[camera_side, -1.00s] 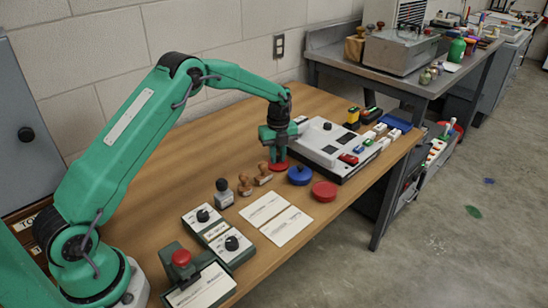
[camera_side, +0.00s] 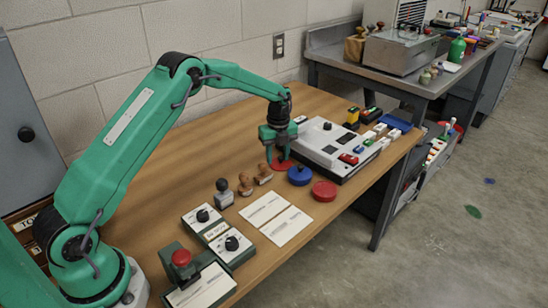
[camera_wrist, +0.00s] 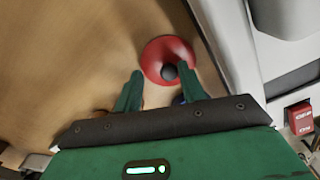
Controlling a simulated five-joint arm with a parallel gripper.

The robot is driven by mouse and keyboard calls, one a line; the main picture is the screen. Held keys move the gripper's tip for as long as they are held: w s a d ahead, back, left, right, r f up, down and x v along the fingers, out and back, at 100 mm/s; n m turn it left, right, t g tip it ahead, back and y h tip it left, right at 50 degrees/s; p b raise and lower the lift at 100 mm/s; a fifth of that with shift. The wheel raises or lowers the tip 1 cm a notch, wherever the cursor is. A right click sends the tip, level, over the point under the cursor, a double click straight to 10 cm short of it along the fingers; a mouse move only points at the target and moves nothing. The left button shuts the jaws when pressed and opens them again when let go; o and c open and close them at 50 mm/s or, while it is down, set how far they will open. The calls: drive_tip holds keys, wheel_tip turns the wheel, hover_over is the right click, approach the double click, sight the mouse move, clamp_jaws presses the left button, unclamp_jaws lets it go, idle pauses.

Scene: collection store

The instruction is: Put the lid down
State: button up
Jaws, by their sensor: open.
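The lid is a flat red disc with a black knob, seen in the wrist view (camera_wrist: 156,52). In the side view the lid (camera_side: 282,166) lies on the wooden table, left of the white and grey machine. My gripper (camera_wrist: 160,72) is open, its two green fingers apart. The black knob shows between the fingertips, close to the right finger. In the side view my gripper (camera_side: 277,155) is right above the lid and hides part of it. I cannot tell whether a finger touches the knob.
The white and grey machine (camera_side: 325,140) stands close on the right. A blue round tin (camera_side: 300,175) and a red round tin (camera_side: 324,191) lie in front. Wooden-handled stamps (camera_side: 246,184) and paper cards (camera_side: 264,209) are nearby. The table left of my gripper is bare.

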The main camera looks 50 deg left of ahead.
sight(278, 164)
wheel_tip(278, 164, up, 12)
drive_tip(key=shift+f, duration=0.15)
idle(0.4)
idle(0.5)
drive_tip(key=s+d+r+n+t, duration=0.1)
drive_tip(key=s+d+r+n, duration=0.2)
drive_tip(key=s+r+n, duration=0.45)
drive_tip(key=s+d+r+n+t, duration=0.2)
drive_tip(key=s+d+r+n, duration=0.15)
drive_tip(key=s+r, duration=0.55)
drive_tip(key=s+d+f+n+t, duration=0.1)
drive_tip(key=s+f+n, duration=0.1)
drive_tip(key=s+n, duration=0.3)
drive_tip(key=s+d+f+n+t, duration=0.1)
drive_tip(key=s+f+n, duration=0.2)
drive_tip(key=s, duration=1.1)
drive_tip(key=n, duration=0.3)
drive_tip(key=shift+s+n+t, duration=0.3)
